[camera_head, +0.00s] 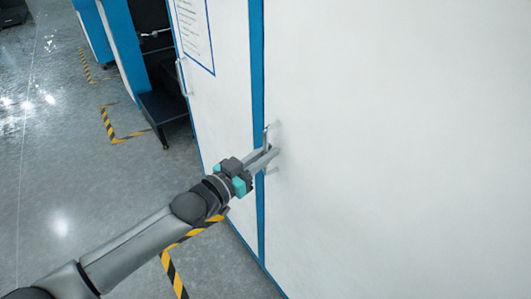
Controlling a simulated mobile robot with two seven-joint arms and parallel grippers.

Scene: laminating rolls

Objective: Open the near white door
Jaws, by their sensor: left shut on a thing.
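The near white door (400,150) fills the right side of the head view. It looks flush with its blue frame (257,100). A metal handle (265,138) stands upright near the door's left edge. My left gripper (268,155) reaches in from the lower left and is shut on the handle, with its fingertips around it. The fingers cover the middle of the handle. My right gripper is not in view.
Another white door (222,85) with a posted sheet (194,25) and its own handle (182,77) is to the left. A dark step or shelf (164,108) stands beyond it. Yellow-black tape (112,128) marks the grey floor, which is open at left.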

